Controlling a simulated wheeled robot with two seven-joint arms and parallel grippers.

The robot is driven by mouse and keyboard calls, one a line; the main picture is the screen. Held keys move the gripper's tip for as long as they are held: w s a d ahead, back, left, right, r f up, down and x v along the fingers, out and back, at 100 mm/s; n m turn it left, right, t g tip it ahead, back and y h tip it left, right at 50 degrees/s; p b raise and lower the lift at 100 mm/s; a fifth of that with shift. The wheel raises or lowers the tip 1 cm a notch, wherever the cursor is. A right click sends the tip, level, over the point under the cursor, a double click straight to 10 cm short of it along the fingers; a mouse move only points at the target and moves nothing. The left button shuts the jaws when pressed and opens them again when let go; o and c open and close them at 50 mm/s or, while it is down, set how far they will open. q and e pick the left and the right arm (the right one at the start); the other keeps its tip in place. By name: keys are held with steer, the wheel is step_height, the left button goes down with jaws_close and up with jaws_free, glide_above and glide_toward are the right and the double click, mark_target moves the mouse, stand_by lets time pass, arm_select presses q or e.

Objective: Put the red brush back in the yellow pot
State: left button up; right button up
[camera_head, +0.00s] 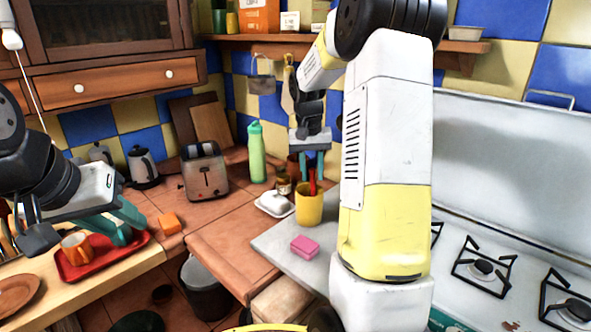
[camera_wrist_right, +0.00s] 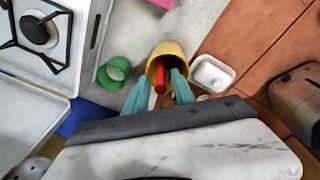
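The yellow pot (camera_head: 309,207) stands upright on the grey counter, and it also shows in the right wrist view (camera_wrist_right: 173,50). The red brush (camera_head: 312,184) stands in the pot with its red end above the rim; the wrist view also shows the brush (camera_wrist_right: 160,76). My right gripper (camera_head: 312,168) points down over the pot. In the wrist view its two teal fingers (camera_wrist_right: 159,82) are apart, one on each side of the brush, with gaps visible. My left gripper (camera_head: 122,222) is over the red tray at the left; its fingers are not clear enough to judge.
A white dish (camera_head: 274,204) and a small jar (camera_head: 283,184) stand close to the pot. A pink sponge (camera_head: 305,246) lies in front of it. A green bottle (camera_head: 256,153) and toaster (camera_head: 205,172) are behind left. A green cup (camera_wrist_right: 114,72) is nearby. The stove (camera_head: 500,275) is right.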

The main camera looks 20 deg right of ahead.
steer(key=shift+o, duration=0.2)
step_height(320, 180, up, 8)
steer(key=shift+s+a, duration=0.25)
steer(key=shift+a, duration=0.15)
stand_by(0.5)
steer(key=s+a+r+n+t+y, duration=0.1)
steer(key=s+a, duration=0.3)
steer(key=s, duration=0.4)
steer(key=s+a+n+t+y, duration=0.1)
steer(key=s+a, duration=0.3)
steer(key=s, duration=0.4)
steer(key=s+a+r+n+t+y, duration=0.1)
steer(key=s+a+n+t, duration=0.1)
steer(key=s, duration=0.7)
steer(key=shift+a+r+t, duration=0.3)
steer(key=shift+a+t, duration=0.5)
steer(key=shift+a, duration=0.25)
